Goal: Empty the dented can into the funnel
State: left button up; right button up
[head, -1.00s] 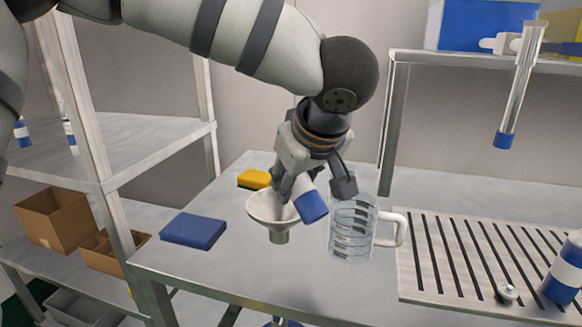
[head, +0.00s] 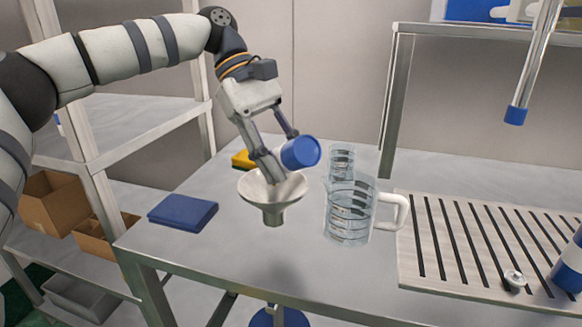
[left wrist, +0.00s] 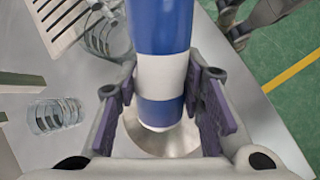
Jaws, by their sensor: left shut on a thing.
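My left gripper (head: 284,152) is shut on a blue and white can (head: 301,152), held tilted at the funnel. Its blue end points right and slightly up in the head view. The can (left wrist: 161,75) also shows between the purple finger pads in the left wrist view. No dent can be made out. The pale funnel (head: 272,212) has a wide bowl and short spout; the gripper fingers cover part of its mouth. Its bowl (left wrist: 160,147) shows behind the can in the left wrist view. Grey parts (left wrist: 240,25) at that view's top right look like my right gripper, its jaws unclear.
A clear jug (head: 350,213) stands right of the funnel, with a smaller beaker (head: 341,160) behind it. A blue pad (head: 183,212) and yellow sponge (head: 242,160) lie left. A slatted board (head: 410,265) bears another can (head: 570,265) and a small metal piece (head: 515,279).

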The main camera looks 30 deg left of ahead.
pick_arm(q)
jog(key=shift+w+a+g+h+b, duration=0.3)
jog(key=shift+a+g+h+b, duration=0.3)
jog(key=shift+h, duration=0.5)
jog(key=shift+r+h, duration=0.4)
pick_arm(e)
jog(key=shift+s+f+g, duration=0.5)
jog(key=shift+s+f, duration=0.7)
dwell(0.7)
pick_arm(q)
jog(key=shift+s+d+r+t+y+p, duration=0.25)
jog(key=shift+r+y+p, duration=0.1)
jog(key=shift+y+p, duration=0.2)
jog(key=shift+s+d+r+t+y+p, duration=0.1)
jog(key=shift+r+t+y+p, duration=0.25)
jog(key=shift+y, duration=0.2)
jog(key=shift+d+f+y, duration=0.1)
jog(key=shift+f+y, duration=0.2)
jog(key=shift+y, duration=0.1)
jog(key=shift+w+f, duration=0.1)
jog(key=shift+f, duration=0.2)
pick_arm(e)
jog(key=shift+t, duration=0.6)
jog(key=w+r, duration=0.3)
jog(key=shift+w+r, duration=0.1)
